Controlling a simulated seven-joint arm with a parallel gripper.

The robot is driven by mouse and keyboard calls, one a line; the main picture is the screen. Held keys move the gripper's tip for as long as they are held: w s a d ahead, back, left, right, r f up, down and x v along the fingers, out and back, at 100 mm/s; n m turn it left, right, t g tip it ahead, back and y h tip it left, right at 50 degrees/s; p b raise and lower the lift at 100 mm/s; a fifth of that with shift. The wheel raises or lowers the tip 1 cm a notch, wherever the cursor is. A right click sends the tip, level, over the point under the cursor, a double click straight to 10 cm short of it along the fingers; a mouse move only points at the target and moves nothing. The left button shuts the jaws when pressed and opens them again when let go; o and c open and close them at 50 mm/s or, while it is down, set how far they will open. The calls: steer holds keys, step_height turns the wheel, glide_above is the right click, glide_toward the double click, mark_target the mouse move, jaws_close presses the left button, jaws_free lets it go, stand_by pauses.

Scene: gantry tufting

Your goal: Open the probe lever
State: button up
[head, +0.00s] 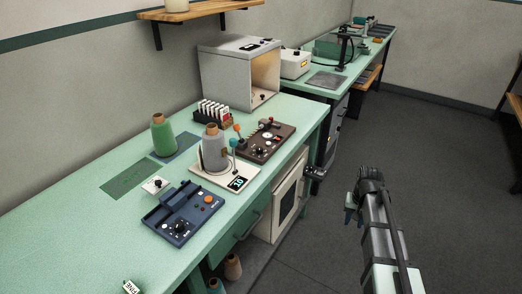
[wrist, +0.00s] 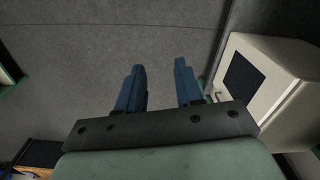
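My gripper (head: 349,214) hangs over the floor to the right of the bench in the head view, apart from everything on it. In the wrist view my gripper (wrist: 159,66) has its two blue fingers spread, with only grey floor between them. On the bench, a white device (head: 211,178) with a small lit display carries a grey cone (head: 214,150). Two small levers stand beside the cone, one with an orange knob (head: 237,128) and one with a teal knob (head: 233,142). I cannot tell which lever is the probe lever. No lever shows in the wrist view.
A blue device (head: 183,212), a brown device (head: 267,139) and a green cone (head: 163,135) stand on the green bench (head: 60,215). A white cabinet (head: 287,200) is below its edge; it also shows in the wrist view (wrist: 262,82).

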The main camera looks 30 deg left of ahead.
steer(key=s+a+r+n, duration=0.1)
steer(key=a+r, duration=0.8)
steer(key=a, duration=0.4)
steer(key=s+a+r+n, duration=0.1)
steer(key=a+r, duration=0.9)
steer(key=a, duration=0.2)
steer(key=s+a+r, duration=0.3)
steer(key=a+r, duration=0.2)
steer(key=s+a+r+n, duration=0.1)
steer(key=s+a+r, duration=0.2)
steer(key=a+r, duration=0.2)
steer(key=s+a+r+n, duration=0.1)
steer(key=s+a+r, duration=0.3)
steer(key=a+r, duration=0.1)
steer(key=shift+s+a+r, duration=0.1)
steer(key=shift+a+r, duration=0.2)
steer(key=shift+r, duration=0.35)
steer(key=shift+s, duration=0.15)
steer(key=shift+f, duration=0.35)
step_height(320, 180, down, 13)
steer(key=shift+a+r, duration=0.1)
steer(key=shift+c, duration=0.5)
jaws_close()
